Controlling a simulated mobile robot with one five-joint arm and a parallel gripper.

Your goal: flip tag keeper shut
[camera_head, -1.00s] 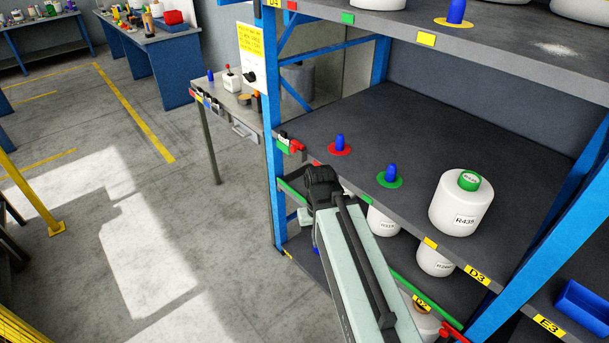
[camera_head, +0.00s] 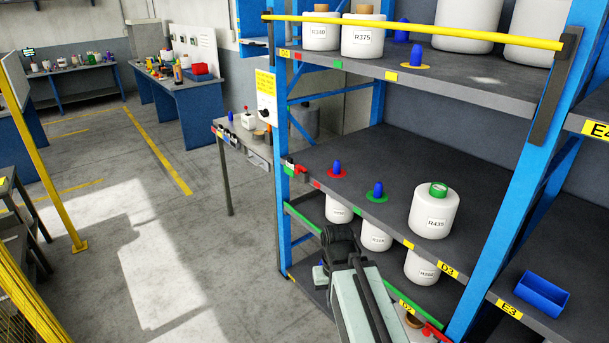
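No part is plainly recognisable as the tag keeper. A small cluster of green, white and red pieces (camera_head: 292,166) sits at the left front corner of the middle shelf, by the blue post. It is too small to tell whether any piece is a flap, open or shut. My arm reaches in from the bottom of the picture, and its dark end joint (camera_head: 341,242) is in front of the lower shelf, below and right of that cluster. My gripper's fingers cannot be made out; a small pale block left of the joint may be part of it.
More bobbins stand below. A yellow bar (camera_head: 420,32) crosses the top shelf's front. A steel table (camera_head: 232,138) stands behind left; the floor at left is open.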

